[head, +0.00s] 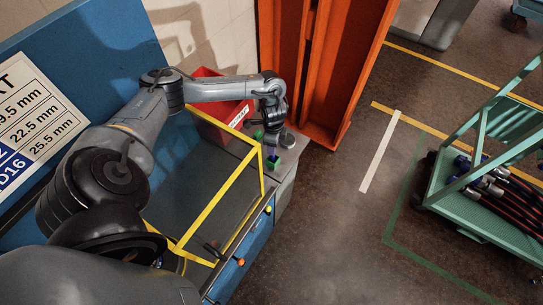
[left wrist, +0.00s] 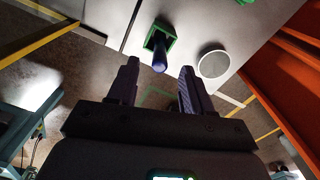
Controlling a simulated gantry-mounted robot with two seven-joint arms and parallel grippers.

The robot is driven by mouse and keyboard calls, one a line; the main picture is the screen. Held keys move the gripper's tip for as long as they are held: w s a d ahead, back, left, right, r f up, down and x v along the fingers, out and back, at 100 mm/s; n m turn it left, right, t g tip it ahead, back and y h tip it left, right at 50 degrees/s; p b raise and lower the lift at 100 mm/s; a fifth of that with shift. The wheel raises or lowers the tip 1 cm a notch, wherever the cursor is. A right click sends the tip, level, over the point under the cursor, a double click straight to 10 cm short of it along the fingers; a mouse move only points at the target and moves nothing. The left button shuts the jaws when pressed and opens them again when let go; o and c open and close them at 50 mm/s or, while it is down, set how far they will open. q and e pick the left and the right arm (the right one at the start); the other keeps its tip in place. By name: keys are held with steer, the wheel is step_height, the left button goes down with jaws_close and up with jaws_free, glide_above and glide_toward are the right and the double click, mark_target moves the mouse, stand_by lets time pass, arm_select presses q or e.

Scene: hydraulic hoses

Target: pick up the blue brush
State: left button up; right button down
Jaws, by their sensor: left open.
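The blue brush (left wrist: 159,57) shows in the left wrist view as a dark blue handle standing out of a green square holder (left wrist: 172,48). It is above the gap between the fingertips in that picture and apart from both fingers. My left gripper (left wrist: 156,82) is open and empty, with its two dark fingers spread. In the head view my left gripper (head: 271,128) hangs over the far end of the workbench, close to the green holder (head: 273,163). The brush is small and mostly hidden there. My right gripper is in neither view.
A yellow frame (head: 215,203) surrounds the grey bench top. A red bin (head: 218,117) stands behind it. A round pale container (left wrist: 213,64) sits beside the holder. A green trolley (head: 487,190) with hoses is far right.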

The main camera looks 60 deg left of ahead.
arm_select(q)
steer(key=shift+s+f+p, duration=0.1)
steer(key=shift+f+p, duration=0.3)
steer(key=shift+f, duration=2.9)
steer(key=shift+c, duration=0.3)
jaws_close()
